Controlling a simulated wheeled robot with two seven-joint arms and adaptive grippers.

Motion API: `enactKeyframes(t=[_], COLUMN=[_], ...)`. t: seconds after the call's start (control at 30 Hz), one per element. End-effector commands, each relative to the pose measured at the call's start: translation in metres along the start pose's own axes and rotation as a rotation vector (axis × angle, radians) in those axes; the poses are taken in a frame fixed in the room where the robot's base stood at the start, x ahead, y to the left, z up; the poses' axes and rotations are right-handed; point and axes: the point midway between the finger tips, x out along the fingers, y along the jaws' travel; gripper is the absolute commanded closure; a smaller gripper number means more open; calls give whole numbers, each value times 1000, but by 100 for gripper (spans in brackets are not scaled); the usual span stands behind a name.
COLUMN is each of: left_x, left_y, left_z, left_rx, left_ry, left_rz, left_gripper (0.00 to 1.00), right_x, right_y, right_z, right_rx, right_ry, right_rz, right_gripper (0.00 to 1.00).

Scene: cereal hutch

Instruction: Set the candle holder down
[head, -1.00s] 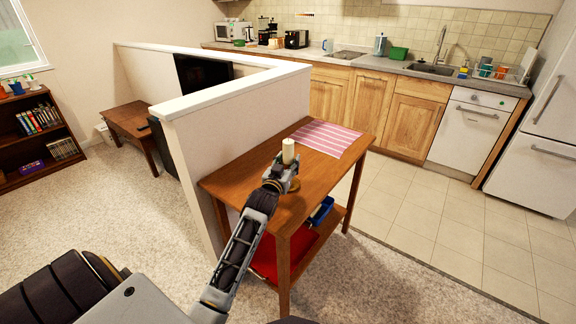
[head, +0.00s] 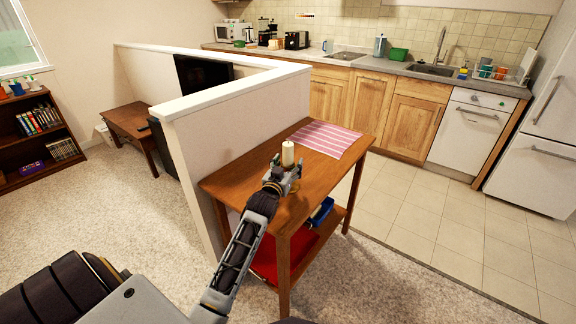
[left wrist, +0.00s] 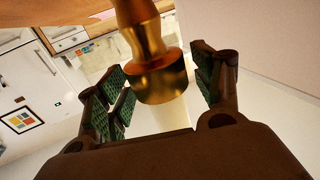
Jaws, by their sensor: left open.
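The candle holder (left wrist: 160,78) is gold-coloured metal with a narrow stem. It carries a cream candle (head: 288,153) and stands upright on the wooden side table (head: 234,180). In the head view my gripper hides most of the holder. My left gripper (head: 286,172) is open, with its fingers either side of the holder. In the left wrist view, which is turned upside down, the holder shows between the spread green-padded fingers (left wrist: 160,88). A gap shows on the right side; contact on the left is hard to tell. My right gripper is not in view.
A pink striped mat (head: 326,138) lies at the table's far end. A half wall (head: 222,130) with a white ledge runs along the table's left side. A blue container (head: 321,212) and a red item (head: 268,258) are on the lower shelf. The near tabletop is clear.

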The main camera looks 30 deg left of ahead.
Motion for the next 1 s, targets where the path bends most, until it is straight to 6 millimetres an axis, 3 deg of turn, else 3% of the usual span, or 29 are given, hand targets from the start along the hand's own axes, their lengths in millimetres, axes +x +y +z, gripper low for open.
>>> enactKeyframes(t=[0.37, 1.0], left_x=[-10, -64], left_y=[0, 0], left_z=[-2, -2], left_rx=[0, -1], left_ry=[0, -2], left_rz=[0, 0], left_gripper=[33, 33], right_x=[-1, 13], right_y=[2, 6], right_z=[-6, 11], right_rx=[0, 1], right_ry=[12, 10], right_rz=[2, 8], right_gripper=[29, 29])
